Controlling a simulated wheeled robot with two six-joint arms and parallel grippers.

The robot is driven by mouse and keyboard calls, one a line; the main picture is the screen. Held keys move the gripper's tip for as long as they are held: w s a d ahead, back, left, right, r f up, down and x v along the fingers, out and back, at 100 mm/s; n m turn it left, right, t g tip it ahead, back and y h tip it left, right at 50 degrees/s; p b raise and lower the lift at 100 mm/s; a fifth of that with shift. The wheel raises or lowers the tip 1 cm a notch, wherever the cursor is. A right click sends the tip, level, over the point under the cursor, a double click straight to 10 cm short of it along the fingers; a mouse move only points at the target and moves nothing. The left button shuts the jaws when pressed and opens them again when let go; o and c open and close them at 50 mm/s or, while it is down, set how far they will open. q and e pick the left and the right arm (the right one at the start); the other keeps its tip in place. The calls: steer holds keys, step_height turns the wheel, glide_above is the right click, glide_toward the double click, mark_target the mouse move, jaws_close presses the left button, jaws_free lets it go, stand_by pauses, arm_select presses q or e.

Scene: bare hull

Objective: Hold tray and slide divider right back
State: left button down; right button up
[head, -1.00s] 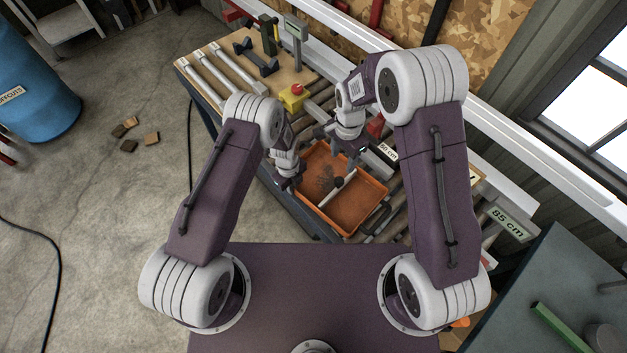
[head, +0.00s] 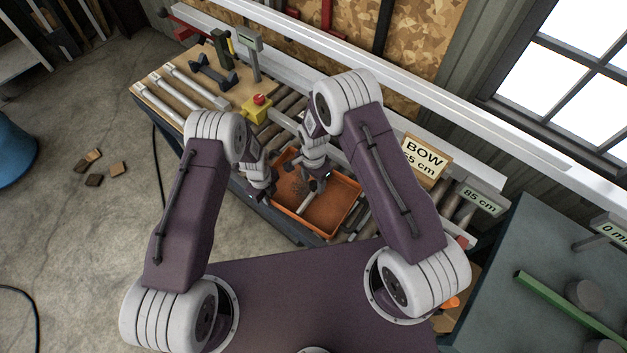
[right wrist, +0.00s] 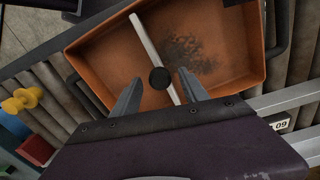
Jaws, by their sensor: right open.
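The orange tray (head: 340,208) lies on the rollers, with a pale divider (head: 306,204) across its inside. The divider also shows in the right wrist view (right wrist: 147,35), with a round dark knob (right wrist: 160,78) on it. My right gripper (head: 319,183) is over the divider. In the right wrist view its fingers (right wrist: 159,92) are apart, one on each side of the knob, and seem not to touch it. My left gripper (head: 263,194) is at the tray's left wall; its fingertips are too small and dark to read.
A "BOW" card (head: 424,160) and an "85 cm" sign (head: 480,197) are to the right. A dark grey table (head: 560,275) stands at the far right. A dark patch (right wrist: 190,55) marks the tray floor.

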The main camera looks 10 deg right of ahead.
jaws_close()
steer(key=shift+r, duration=0.1)
stand_by(1.2)
